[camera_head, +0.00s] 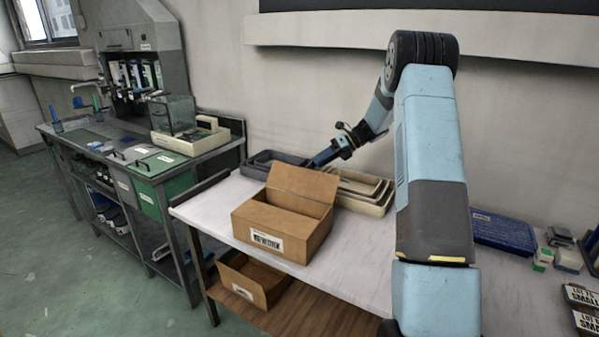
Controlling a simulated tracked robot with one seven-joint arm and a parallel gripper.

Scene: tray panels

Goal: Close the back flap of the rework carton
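The rework carton (275,230) stands on the white bench, a brown cardboard box with a white label on its front. Its back flap (302,188) stands up, leaning back slightly from the rear edge. The carton's inside is only partly visible. My gripper (315,162) is a small dark shape just behind the flap's top edge, pointing left and down. Its fingertips are too small to tell whether they are open or shut, and I cannot tell whether they touch the flap.
A dark grey tray (262,164) and nested beige trays (362,192) lie behind the carton near the wall. A blue tray (503,232) and small boxes are at right. Another open carton (254,280) sits on the lower shelf.

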